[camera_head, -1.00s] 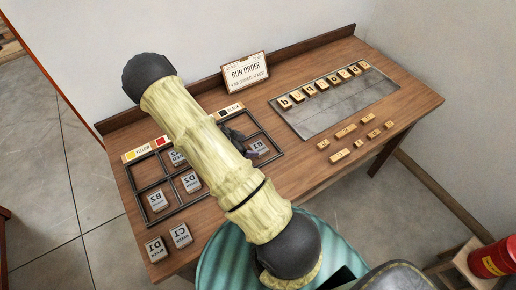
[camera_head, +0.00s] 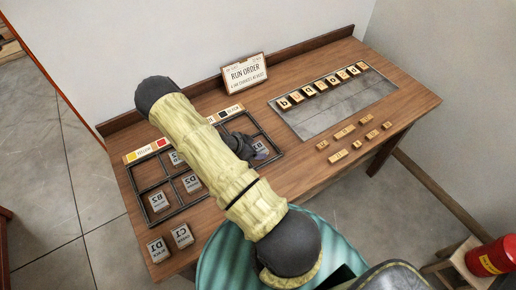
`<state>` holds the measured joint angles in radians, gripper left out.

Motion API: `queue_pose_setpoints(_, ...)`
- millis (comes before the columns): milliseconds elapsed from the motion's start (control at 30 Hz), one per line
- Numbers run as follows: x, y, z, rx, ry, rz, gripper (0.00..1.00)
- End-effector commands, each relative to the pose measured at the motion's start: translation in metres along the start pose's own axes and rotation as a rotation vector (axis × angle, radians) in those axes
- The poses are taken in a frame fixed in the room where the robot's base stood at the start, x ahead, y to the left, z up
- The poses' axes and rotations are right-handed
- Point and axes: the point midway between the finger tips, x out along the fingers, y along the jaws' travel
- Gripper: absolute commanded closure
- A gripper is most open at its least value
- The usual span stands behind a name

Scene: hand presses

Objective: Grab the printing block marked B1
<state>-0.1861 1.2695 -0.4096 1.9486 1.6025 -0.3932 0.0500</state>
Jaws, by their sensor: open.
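The printing block B1 (camera_head: 263,145) is a small grey block in the lower right compartment of the dark rack (camera_head: 279,151), in the part under the black colour card. Its marking reads upside down and is now mostly covered. My gripper (camera_head: 250,153) is dark and open, right at the block and over its left side. I cannot tell whether the fingers straddle the block or touch it. My pale yellow arm hides the middle of the rack.
Blocks B2 (camera_head: 158,202) and D2 (camera_head: 191,183) sit in the left part of the rack. D1 (camera_head: 158,249) and C1 (camera_head: 181,235) lie on the table in front. A grey plate (camera_head: 340,112) with letter blocks, loose wooden pieces (camera_head: 345,132) and a Run Order sign (camera_head: 245,72) stand to the right and back.

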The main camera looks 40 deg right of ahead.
Motion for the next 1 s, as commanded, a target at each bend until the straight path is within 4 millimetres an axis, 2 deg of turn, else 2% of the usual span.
queue_pose_setpoints(133, 0.0096, 0.0003, -0.0006, 0.001, 0.001, 0.001, 0.25)
queue_pose_setpoints(633, 0.0109, 0.0008, -0.0010, 0.003, 0.000, 0.002, 0.25)
queue_pose_setpoints(667, 0.0107, 0.0006, -0.0008, 0.002, 0.000, 0.002, 0.27)
queue_pose_setpoints(833, 0.0095, 0.0000, 0.0005, -0.001, 0.000, 0.000, 0.61)
queue_pose_setpoints(1000, 0.0089, -0.0005, 0.0010, -0.001, 0.000, -0.002, 0.61)
